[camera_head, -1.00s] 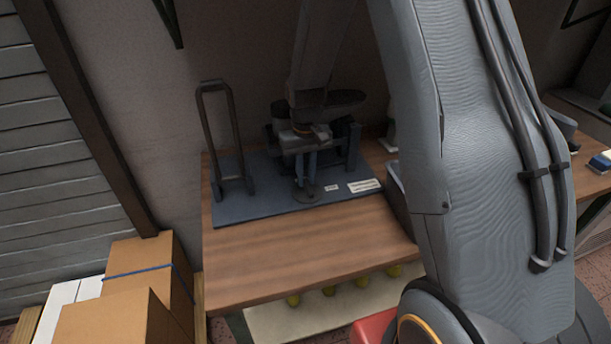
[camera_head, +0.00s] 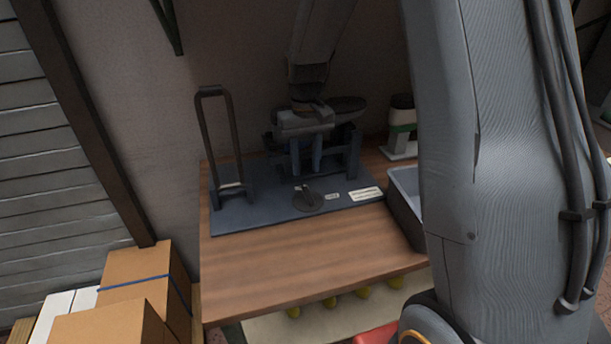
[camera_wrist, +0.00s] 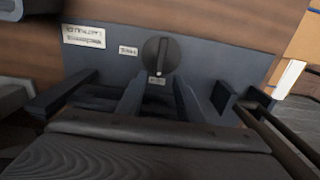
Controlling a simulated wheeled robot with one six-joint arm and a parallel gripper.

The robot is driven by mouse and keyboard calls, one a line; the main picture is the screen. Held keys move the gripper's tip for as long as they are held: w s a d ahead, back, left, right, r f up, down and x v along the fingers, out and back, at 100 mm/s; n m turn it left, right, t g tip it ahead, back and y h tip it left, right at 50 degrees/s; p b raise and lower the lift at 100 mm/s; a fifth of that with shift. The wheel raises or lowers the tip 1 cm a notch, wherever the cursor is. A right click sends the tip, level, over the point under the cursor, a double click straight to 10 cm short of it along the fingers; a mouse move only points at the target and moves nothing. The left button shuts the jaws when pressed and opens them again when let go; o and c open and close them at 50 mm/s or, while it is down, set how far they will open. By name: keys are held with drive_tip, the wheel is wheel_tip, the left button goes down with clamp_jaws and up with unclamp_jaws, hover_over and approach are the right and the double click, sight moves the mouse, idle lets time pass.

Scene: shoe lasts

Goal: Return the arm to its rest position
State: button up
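My arm (camera_head: 320,30) reaches over the workbench from above, and my gripper (camera_head: 306,160) points down above the blue-grey board (camera_head: 260,217). In the wrist view my gripper (camera_wrist: 157,88) shows two fingers apart with nothing between them. A round dark knob (camera_head: 308,199) with a raised bar lies on the board in front of the fingers. It also shows beyond the fingertips in the wrist view (camera_wrist: 158,56). The fingers look clear of it. My gripper partly hides the dark stand (camera_head: 352,150) behind it.
A tall dark hoop handle (camera_head: 203,130) stands at the board's left. Cardboard boxes (camera_head: 150,277) are at lower left. The wooden table front (camera_head: 310,262) is clear.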

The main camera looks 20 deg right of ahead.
drive_tip(key=shift+r, duration=0.4)
drive_tip(key=shift+s, duration=0.3)
drive_tip(key=s+t, duration=0.1)
drive_tip(key=s, duration=1.8)
drive_tip(key=shift+s+r, duration=0.25)
drive_tip(key=shift+s, duration=0.15)
